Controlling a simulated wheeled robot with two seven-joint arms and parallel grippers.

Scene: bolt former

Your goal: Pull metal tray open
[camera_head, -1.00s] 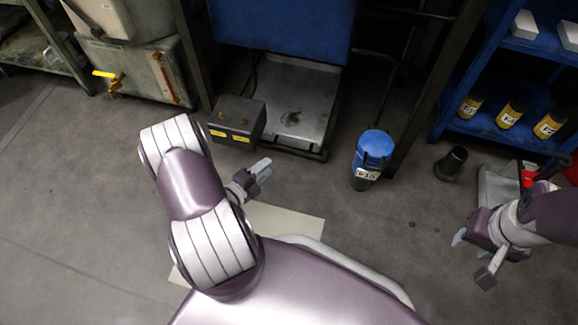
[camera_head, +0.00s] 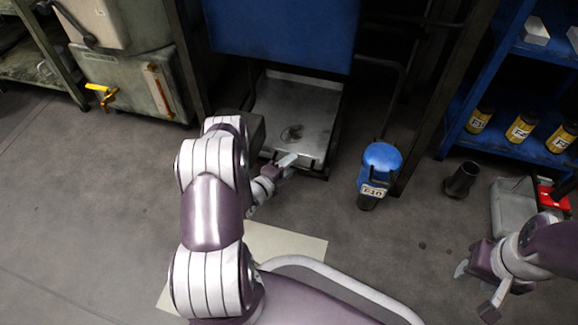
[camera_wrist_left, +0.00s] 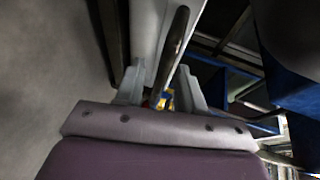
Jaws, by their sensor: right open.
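The metal tray (camera_head: 308,108) sits low under the blue machine, with a dark stain on its floor and a dark bar along its front. My left gripper (camera_head: 285,165) is at the tray's front edge. In the left wrist view, the dark bar (camera_wrist_left: 176,45) runs between the spread fingers of my left gripper (camera_wrist_left: 160,88), and the jaws look open around it. Firm contact cannot be told. My right gripper (camera_head: 474,290) is open and empty at the lower right, far from the tray.
A blue canister (camera_head: 380,170) stands right of the tray. A dark cup (camera_head: 461,180) and a blue shelf (camera_head: 480,140) with yellow-labelled bottles are farther right. A grey box (camera_head: 257,130) left of the tray is mostly hidden by my left arm. Floor before the canister is clear.

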